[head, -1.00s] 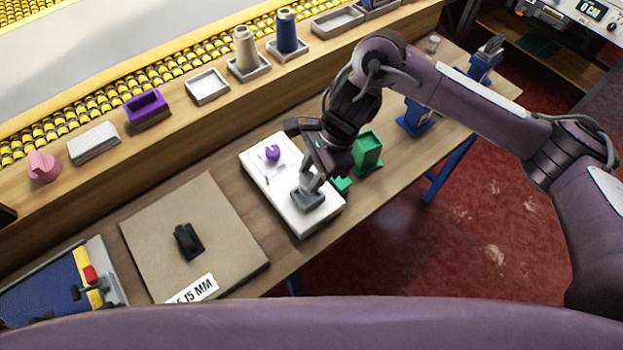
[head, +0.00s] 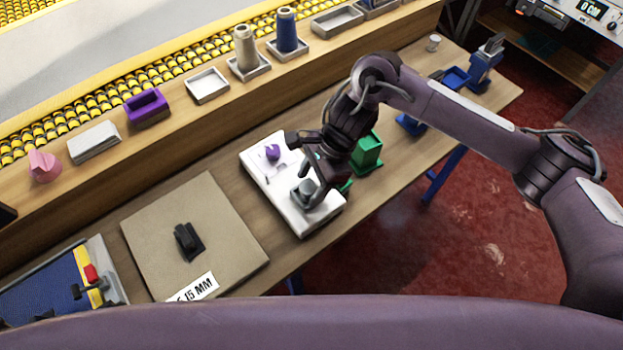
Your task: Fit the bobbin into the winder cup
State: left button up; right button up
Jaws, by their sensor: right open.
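The white winder base (head: 298,220) lies on the bench, with a dark grey cup-like holder (head: 318,210) at its near end. A small grey round piece, which looks like the bobbin (head: 305,187), stands at this holder. I cannot tell how deep it sits, since my gripper hides part of it. A small purple part (head: 272,152) sits at the far end of the base. My right gripper (head: 313,187) is open, low over the holder and close beside the grey piece. My left gripper is not in view.
A green box (head: 367,153) stands just right of the winder. A tan board (head: 195,235) with a black clip (head: 188,240) lies to the left. A shelf behind holds trays, a purple box (head: 147,107) and thread cones (head: 245,48). The bench's front edge is close.

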jog(key=shift+r, duration=0.2)
jog(key=b+v, duration=0.1)
jog(key=v, duration=1)
jog(key=shift+d+r, duration=0.2)
jog(key=shift+r, duration=0.15)
jog(key=shift+w, duration=0.1)
